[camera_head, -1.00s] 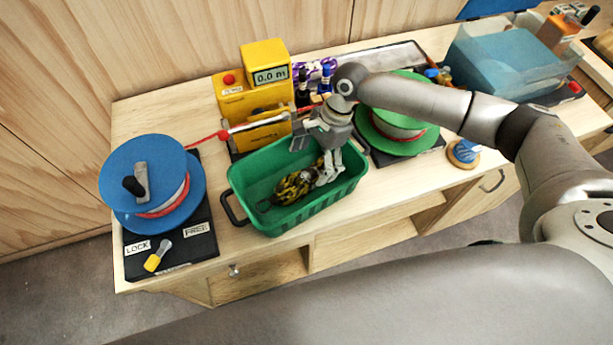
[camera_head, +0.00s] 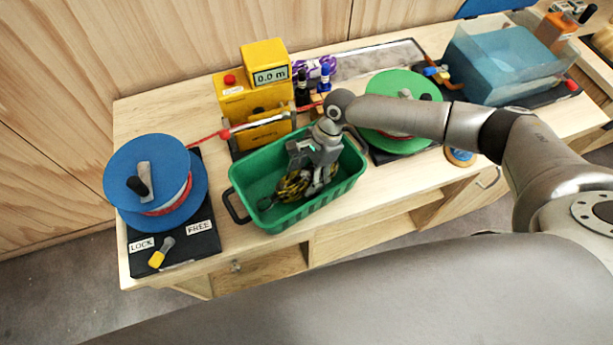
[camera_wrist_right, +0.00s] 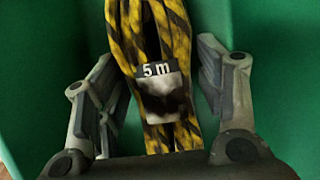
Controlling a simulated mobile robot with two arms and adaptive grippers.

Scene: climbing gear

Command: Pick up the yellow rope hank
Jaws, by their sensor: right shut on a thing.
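The yellow rope hank (camera_head: 291,188), yellow with black marks, lies inside the green basket (camera_head: 240,184). The right wrist view shows the hank (camera_wrist_right: 150,35) running up the picture, with a "5 m" label and a pale band around its middle. My right gripper (camera_head: 308,186) reaches down into the basket and hides part of the hank. In the right wrist view its fingers (camera_wrist_right: 157,88) stand on either side of the hank near the band, shut on it. My left gripper is not in view.
A blue reel (camera_head: 150,170) stands left of the basket, and a yellow length counter (camera_head: 265,62) behind it. A green reel (camera_head: 405,85) stands to the right under my arm. The basket walls surround my gripper. Bare bench top shows in front of the green reel.

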